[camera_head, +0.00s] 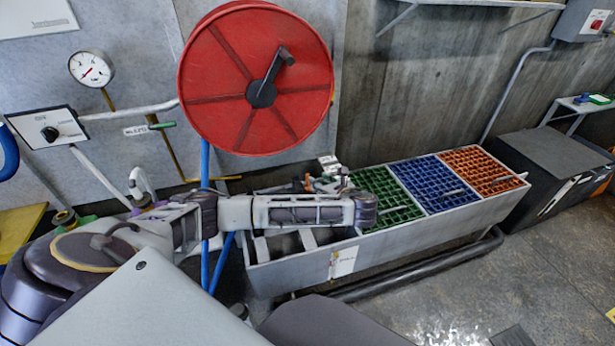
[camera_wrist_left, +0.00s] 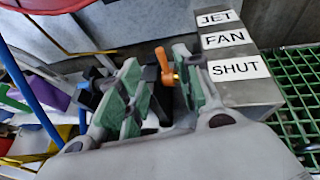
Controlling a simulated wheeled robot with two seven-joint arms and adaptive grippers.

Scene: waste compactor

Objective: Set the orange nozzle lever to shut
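The orange nozzle lever (camera_wrist_left: 164,62) shows in the left wrist view, standing up from a small brass pivot. It is beside a grey block (camera_wrist_left: 258,95) with white labels JET, FAN and SHUT; SHUT is nearest the camera. I cannot tell which label the lever points at. My left gripper (camera_wrist_left: 158,85) is open, its green-padded fingers spread on either side of the lever's line, with the lever nearer the right finger. I see no clear grip on it. In the head view the left gripper (camera_head: 322,180) is small and partly hidden at the trough's left end. My right gripper is not in view.
A grey trough (camera_head: 420,232) with green, blue and orange grates (camera_head: 480,168) extends right of the gripper. A large red hose reel (camera_head: 225,85) stands above and left, with a blue post (camera_head: 205,160) beside my arm. The concrete floor in front is partly open.

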